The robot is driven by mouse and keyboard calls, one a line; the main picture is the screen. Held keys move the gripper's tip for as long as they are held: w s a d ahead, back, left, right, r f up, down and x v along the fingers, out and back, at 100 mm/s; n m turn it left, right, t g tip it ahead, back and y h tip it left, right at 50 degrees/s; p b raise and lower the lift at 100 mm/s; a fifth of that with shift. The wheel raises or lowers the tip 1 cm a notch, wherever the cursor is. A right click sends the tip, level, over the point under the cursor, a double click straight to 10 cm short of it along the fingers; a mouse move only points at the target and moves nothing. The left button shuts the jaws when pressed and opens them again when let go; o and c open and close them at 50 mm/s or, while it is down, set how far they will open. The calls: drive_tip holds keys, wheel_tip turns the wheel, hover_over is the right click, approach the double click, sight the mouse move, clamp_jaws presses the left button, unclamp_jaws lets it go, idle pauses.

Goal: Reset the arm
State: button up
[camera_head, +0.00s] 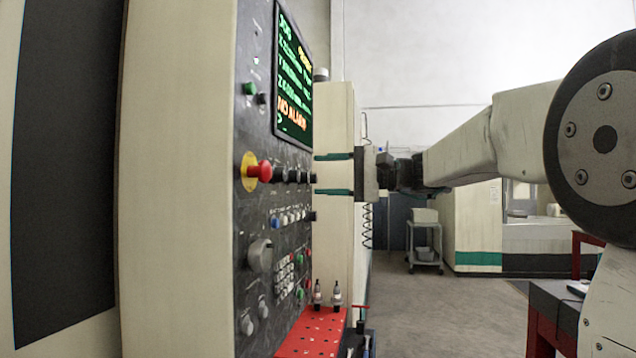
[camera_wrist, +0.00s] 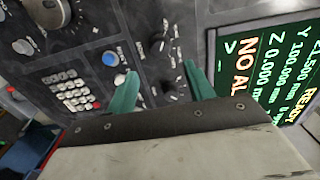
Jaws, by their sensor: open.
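My arm reaches in from the right in the head view, stretched toward the machine's control panel (camera_head: 275,215). My gripper (camera_head: 318,174) is open, its two green fingers apart one above the other, pointing at the panel with nothing between them. In the wrist view my gripper (camera_wrist: 158,85) shows both green fingers spread in front of the panel's knobs and buttons. A blue button (camera_wrist: 110,59) shows just beyond one finger. I cannot tell whether a fingertip touches the panel.
The panel carries a lit screen (camera_head: 294,75) and a red emergency button (camera_head: 258,171). A red perforated shelf (camera_head: 312,332) with small tool holders lies below my gripper. A grey cart (camera_head: 424,245) stands farther back. Open floor lies right of the machine.

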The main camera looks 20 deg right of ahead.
drive_tip(key=s+a+f+g+h, duration=0.2)
drive_tip(key=s+f+g+h, duration=0.15)
drive_tip(key=f, duration=0.55)
drive_tip(key=s+a+f+g+h, duration=0.1)
drive_tip(key=s+f+g+h, duration=0.1)
drive_tip(key=s+f, duration=0.5)
drive_tip(key=s+f+n+g+h, duration=0.3)
drive_tip(key=s+f+n+h, duration=0.4)
drive_tip(key=s+f, duration=1.2)
drive_tip(key=s+h, duration=0.2)
drive_tip(key=s, duration=0.2)
drive_tip(key=shift+a+f+g, duration=0.25)
drive_tip(key=shift+a+g, duration=0.1)
